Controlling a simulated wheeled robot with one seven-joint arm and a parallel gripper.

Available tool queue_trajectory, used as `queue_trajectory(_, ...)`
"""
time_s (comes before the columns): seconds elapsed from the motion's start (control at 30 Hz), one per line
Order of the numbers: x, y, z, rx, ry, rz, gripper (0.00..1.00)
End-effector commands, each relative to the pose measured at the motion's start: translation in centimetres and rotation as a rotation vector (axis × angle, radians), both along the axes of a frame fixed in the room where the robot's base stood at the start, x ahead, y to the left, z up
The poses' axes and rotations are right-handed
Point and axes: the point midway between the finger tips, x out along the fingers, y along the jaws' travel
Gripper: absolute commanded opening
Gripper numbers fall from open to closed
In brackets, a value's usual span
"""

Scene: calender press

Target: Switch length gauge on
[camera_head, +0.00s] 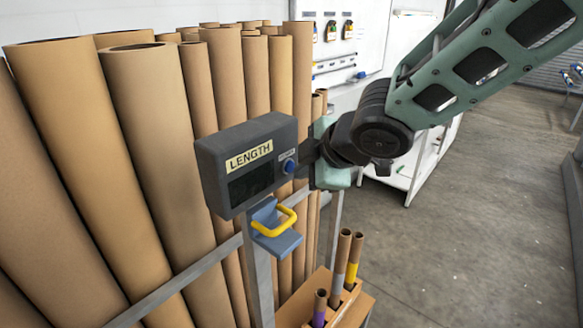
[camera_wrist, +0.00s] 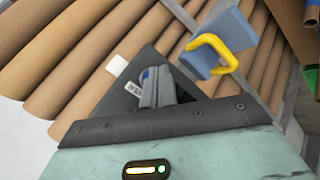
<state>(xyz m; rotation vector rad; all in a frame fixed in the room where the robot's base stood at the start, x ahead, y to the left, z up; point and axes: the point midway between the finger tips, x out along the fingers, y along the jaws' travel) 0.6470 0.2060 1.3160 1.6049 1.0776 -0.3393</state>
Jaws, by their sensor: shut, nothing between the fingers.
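The length gauge (camera_head: 215,165) is a dark grey box on a post, with a yellow LENGTH label (camera_head: 249,157) and a dark, blank screen (camera_head: 250,184). A blue button (camera_head: 290,166) sits at the right of its face, below a small white label. My gripper (camera_head: 303,163) is shut and empty, its tips close to the right of the button. In the wrist view the shut fingers (camera_wrist: 153,84) partly cover the gauge's face. A bit of the blue button (camera_wrist: 145,74) shows at their tips; I cannot tell whether they touch it.
A blue bracket with a yellow handle (camera_head: 275,224) is below the gauge; the handle also shows in the wrist view (camera_wrist: 216,52). Tall cardboard tubes (camera_head: 155,130) stand behind a metal rail. A box of short tubes (camera_head: 340,300) is lower right. Floor at right is clear.

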Motion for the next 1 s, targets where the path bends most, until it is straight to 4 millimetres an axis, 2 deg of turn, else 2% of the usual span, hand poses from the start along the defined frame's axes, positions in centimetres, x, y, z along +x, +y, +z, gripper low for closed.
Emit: queue_trajectory(1.0,0.54,0.76,0.03,0.001,0.0,0.001,0.0)
